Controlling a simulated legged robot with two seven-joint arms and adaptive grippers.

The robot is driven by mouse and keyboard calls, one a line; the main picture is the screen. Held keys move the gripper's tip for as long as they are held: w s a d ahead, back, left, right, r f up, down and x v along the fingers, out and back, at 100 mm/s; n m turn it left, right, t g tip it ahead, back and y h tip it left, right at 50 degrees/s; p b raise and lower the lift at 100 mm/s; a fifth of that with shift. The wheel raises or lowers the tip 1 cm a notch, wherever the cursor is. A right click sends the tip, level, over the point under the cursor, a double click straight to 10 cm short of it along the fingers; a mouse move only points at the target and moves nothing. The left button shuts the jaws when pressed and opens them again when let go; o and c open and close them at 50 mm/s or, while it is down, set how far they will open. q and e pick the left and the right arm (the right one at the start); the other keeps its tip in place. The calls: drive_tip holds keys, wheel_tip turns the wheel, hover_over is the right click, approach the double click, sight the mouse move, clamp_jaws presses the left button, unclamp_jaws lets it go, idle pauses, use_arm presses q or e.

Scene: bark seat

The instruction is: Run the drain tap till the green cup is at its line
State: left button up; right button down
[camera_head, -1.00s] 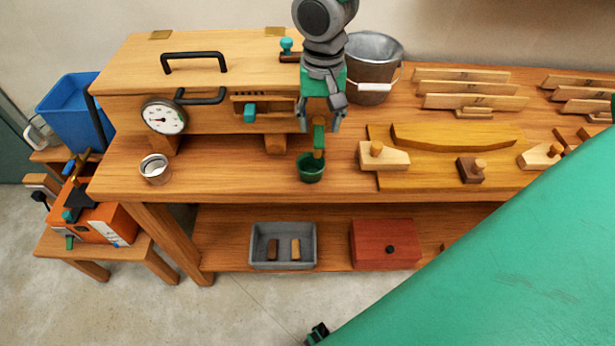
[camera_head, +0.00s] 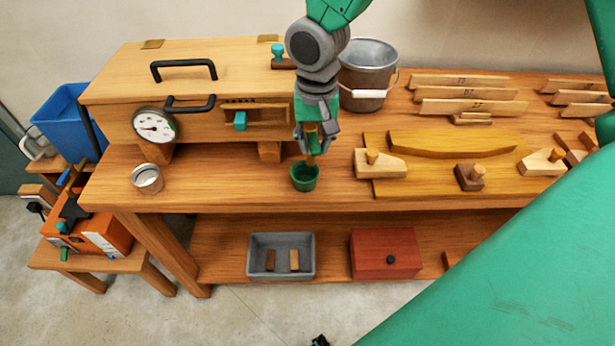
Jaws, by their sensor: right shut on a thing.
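The green cup (camera_head: 304,178) stands upright on the bench top, below the right front part of the wooden box. My right gripper (camera_head: 314,146) comes down from above and is shut on what appears to be the drain tap, just over the cup. Only a tan, brass-like piece of the tap (camera_head: 311,158) shows below the fingers, at the cup's rim. The fingers hide the tap's green upper part. The cup's line, its water level and any stream are too small to make out. My left gripper is not in view.
The wooden box (camera_head: 200,75) with a gauge (camera_head: 155,126) fills the bench's left side. A metal tin (camera_head: 147,178) stands at the front left. A bucket (camera_head: 366,78) stands right behind my gripper. Wooden forms and blocks (camera_head: 450,143) cover the right.

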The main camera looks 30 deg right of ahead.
drive_tip(key=shift+w+d, duration=0.15)
drive_tip(key=shift+w, duration=0.05)
drive_tip(key=shift+w+a+r, duration=0.1)
drive_tip(key=shift+w+a, duration=0.05)
drive_tip(key=shift+a, duration=0.4)
drive_tip(key=shift+s+d+r+n+p, duration=0.1)
drive_tip(key=shift+s+d+n+p, duration=0.1)
drive_tip(key=shift+d+n+p, duration=0.5)
drive_tip(key=shift+n+p, duration=0.6)
drive_tip(key=shift+n, duration=0.3)
use_arm(q)
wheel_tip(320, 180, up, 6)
drive_tip(key=p, duration=0.3)
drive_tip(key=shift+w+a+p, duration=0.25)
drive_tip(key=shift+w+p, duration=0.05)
drive_tip(key=shift+p, duration=0.05)
use_arm(e)
drive_tip(key=n, duration=0.2)
drive_tip(key=d+n, duration=0.1)
drive_tip(key=n, duration=0.1)
drive_tip(key=d+n, duration=0.1)
drive_tip(key=n, duration=0.1)
drive_tip(key=shift+s+d, duration=0.1)
drive_tip(key=shift+s+f, duration=0.25)
drive_tip(key=shift+s, duration=0.05)
idle(3.7)
